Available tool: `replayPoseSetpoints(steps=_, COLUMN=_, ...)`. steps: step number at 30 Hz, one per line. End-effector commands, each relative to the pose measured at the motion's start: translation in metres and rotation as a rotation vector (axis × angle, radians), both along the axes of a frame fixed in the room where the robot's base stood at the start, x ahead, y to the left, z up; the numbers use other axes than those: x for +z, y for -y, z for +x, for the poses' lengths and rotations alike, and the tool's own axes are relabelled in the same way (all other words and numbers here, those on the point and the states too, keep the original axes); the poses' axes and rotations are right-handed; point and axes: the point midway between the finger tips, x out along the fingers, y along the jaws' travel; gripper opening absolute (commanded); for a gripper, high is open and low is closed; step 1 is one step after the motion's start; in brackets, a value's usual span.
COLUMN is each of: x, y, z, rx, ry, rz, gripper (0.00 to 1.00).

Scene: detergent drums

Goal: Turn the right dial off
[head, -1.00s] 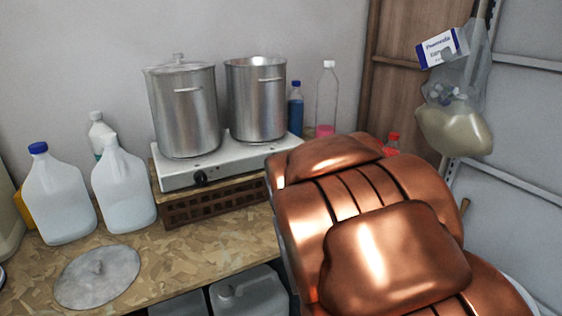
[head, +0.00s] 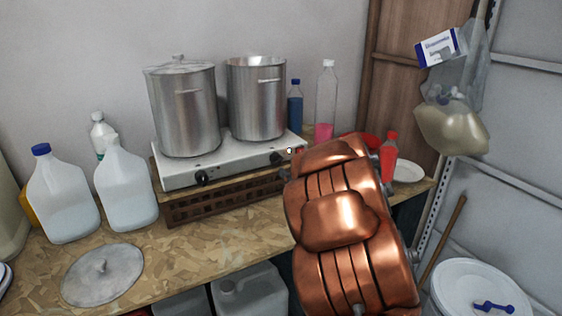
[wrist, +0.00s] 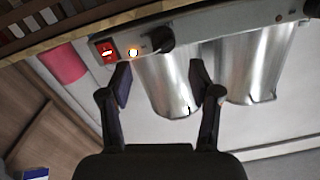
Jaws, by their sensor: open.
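The white two-burner hot plate (head: 235,160) stands on a brown crate on the workbench. Its right dial (head: 277,158), a black knob, is on the front panel near the right end; its left dial (head: 202,178) is further left. In the wrist view, which is upside down, the right dial (wrist: 160,41) is beyond my open, empty gripper (wrist: 165,88), roughly between the fingers and apart from them. A red switch (wrist: 106,50) and a lit orange lamp (wrist: 133,52) are beside the dial. In the head view my copper arm hides the gripper.
A lidded steel pot (head: 185,110) and an open steel pot (head: 257,100) stand on the hot plate. A blue bottle (head: 295,108) and a clear bottle with pink liquid (head: 325,105) stand behind. White jugs (head: 127,190) and a loose lid (head: 103,275) are left.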

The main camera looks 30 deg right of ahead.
Motion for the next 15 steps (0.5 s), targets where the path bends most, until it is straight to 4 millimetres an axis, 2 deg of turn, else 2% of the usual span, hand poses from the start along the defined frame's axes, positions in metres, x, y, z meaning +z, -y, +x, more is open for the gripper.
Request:
replayPoseSetpoints(steps=7, x=0.002, y=-0.002, z=0.006, rx=0.027, ry=0.027, rz=0.018, gripper=0.63)
replayPoseSetpoints(steps=15, x=0.003, y=-0.002, z=0.038, rx=0.029, ry=0.026, rz=0.019, gripper=0.63)
